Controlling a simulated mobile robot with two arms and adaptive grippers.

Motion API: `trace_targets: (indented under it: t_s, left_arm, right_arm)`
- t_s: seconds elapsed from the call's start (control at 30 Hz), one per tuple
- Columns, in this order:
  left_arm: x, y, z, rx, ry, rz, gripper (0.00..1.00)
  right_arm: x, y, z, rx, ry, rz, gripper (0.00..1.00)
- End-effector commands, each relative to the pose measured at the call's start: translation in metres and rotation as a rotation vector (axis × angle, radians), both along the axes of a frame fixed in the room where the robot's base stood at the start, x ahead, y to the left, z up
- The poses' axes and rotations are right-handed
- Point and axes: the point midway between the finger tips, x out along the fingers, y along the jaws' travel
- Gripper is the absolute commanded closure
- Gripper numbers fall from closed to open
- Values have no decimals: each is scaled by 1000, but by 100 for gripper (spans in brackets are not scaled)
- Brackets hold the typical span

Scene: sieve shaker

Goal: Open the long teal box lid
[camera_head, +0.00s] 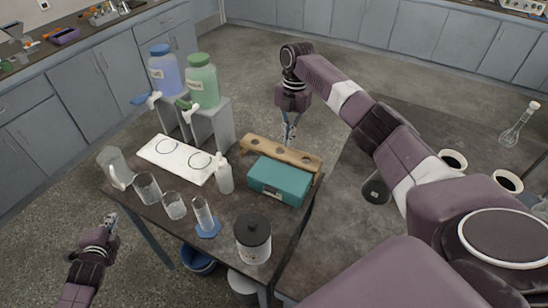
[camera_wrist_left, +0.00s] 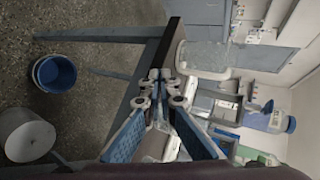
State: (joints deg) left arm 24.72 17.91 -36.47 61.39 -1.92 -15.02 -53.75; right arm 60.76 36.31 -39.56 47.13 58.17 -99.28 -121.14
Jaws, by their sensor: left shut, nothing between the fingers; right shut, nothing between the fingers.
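The long teal box (camera_head: 280,180) sits on the right part of the dark table, in front of a wooden rack with round holes (camera_head: 262,149). Its lid looks closed. My right gripper (camera_head: 288,136) is shut and empty, pointing down just behind or above the rack; I cannot tell its exact height. My left gripper (camera_head: 112,220) is shut and empty, off the table's left front edge and far from the box. In the left wrist view, its fingertips (camera_wrist_left: 166,82) come together near the table edge. The teal box cannot be made out in that view.
A white squeeze bottle (camera_head: 224,175) stands left of the box, and a black-lidded jar (camera_head: 253,238) in front. Several glass beakers (camera_head: 174,205) line the front left. Blue and green jugs (camera_head: 202,82) stand on a grey stand. A blue bucket (camera_wrist_left: 54,71) is on the floor.

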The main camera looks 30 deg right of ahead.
Motion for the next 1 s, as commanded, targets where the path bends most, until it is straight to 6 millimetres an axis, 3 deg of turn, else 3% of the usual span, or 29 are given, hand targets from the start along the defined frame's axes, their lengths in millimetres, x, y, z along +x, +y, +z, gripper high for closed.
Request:
trace_targets:
  t_s: [0.03, 0.13, 0.2, 0.3, 0.47, 0.6, 0.8, 1.0]
  left_arm:
    - [23, -17, 45, 76, -86, -76, 100]
    - [44, -66, 118, 252, -241, -243, 100]
    - [43, -109, 153, 377, -335, -365, 100]
    - [25, -169, 179, 526, -439, -524, 100]
    - [-27, -258, 193, 730, -586, -765, 100]
    - [-85, -320, 190, 896, -715, -966, 100]
    - [-162, -369, 172, 1095, -879, -1197, 100]
    - [-203, -385, 157, 1198, -969, -1316, 100]
  right_arm:
    - [0, 0, 0, 0, 0, 0, 100]
    - [0, 0, 0, 0, 0, 0, 100]
    - [0, 0, 0, 0, 0, 0, 100]
    - [0, 0, 0, 0, 0, 0, 100]
    - [0, 0, 0, 0, 0, 0, 100]
    - [0, 0, 0, 0, 0, 0, 100]
    - [0, 0, 0, 0, 0, 0, 100]
    - [0, 0, 0, 0, 0, 0, 100]
